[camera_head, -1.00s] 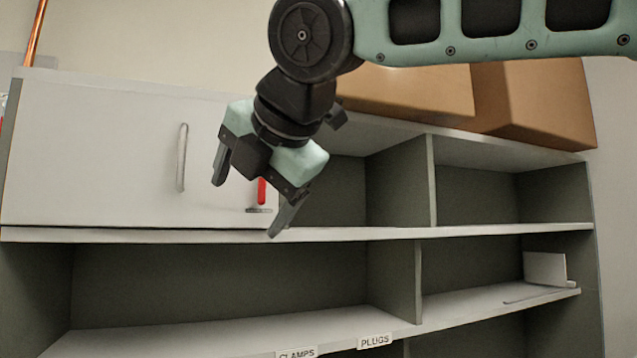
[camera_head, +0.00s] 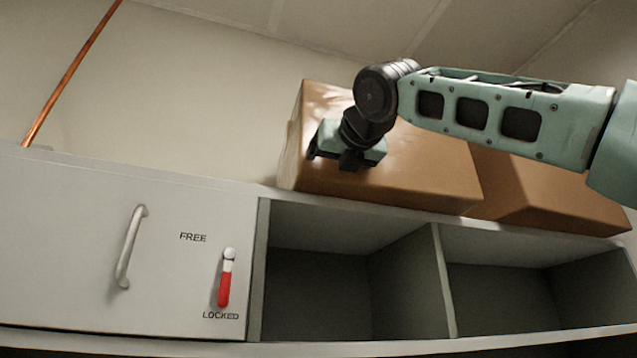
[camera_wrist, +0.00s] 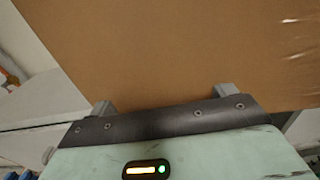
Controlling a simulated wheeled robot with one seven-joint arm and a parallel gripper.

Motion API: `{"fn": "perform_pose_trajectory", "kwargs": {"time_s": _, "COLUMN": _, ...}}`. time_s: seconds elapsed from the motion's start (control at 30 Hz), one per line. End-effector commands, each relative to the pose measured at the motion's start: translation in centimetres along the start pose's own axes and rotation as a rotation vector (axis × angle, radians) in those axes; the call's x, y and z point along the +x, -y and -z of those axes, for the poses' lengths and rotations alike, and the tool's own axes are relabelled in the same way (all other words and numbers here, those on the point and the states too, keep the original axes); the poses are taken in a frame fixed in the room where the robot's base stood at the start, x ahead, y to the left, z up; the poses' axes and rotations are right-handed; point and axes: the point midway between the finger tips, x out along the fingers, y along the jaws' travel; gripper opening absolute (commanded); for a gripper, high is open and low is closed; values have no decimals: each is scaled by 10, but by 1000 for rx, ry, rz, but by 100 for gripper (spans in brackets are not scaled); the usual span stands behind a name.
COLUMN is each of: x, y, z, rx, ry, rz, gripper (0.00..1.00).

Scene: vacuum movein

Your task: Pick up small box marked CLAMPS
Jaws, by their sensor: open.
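No small box marked CLAMPS shows in either current view. My gripper (camera_head: 332,158) is open and empty, in front of a large brown cardboard box (camera_head: 420,165) on top of the cabinet. In the wrist view the two fingertips (camera_wrist: 165,99) stand apart, with the brown cardboard face (camera_wrist: 190,50) filling most of the view beyond them. I cannot tell whether they touch it. No marking is readable on the cardboard.
The grey cabinet has a closed door with a handle (camera_head: 131,247). A red and white lever (camera_head: 225,278) points down at LOCKED. Two open compartments (camera_head: 335,270) look empty. Another cardboard box (camera_head: 545,195) stands at the right. A copper pipe (camera_head: 70,72) runs up the wall.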

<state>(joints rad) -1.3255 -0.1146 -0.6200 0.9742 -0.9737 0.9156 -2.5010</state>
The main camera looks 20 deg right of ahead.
Motion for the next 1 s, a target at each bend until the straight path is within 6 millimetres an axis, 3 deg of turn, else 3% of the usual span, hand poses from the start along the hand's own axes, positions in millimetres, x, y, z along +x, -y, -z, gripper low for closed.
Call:
{"fn": "perform_pose_trajectory", "kwargs": {"time_s": 0.23, "x": 42, "y": -1, "z": -4, "rx": -1, "ry": -2, "rz": 0, "gripper": 82}}
{"fn": "perform_pose_trajectory", "kwargs": {"time_s": 0.53, "x": 60, "y": -1, "z": -3, "rx": -1, "ry": -1, "rz": -2, "gripper": 82}}
{"fn": "perform_pose_trajectory", "kwargs": {"time_s": 0.8, "x": 93, "y": 0, "z": -6, "rx": -2, "ry": -3, "rz": 0, "gripper": 82}}
{"fn": "perform_pose_trajectory", "kwargs": {"time_s": 1.0, "x": 104, "y": 1, "z": -3, "rx": 1, "ry": -2, "rz": -1, "gripper": 82}}
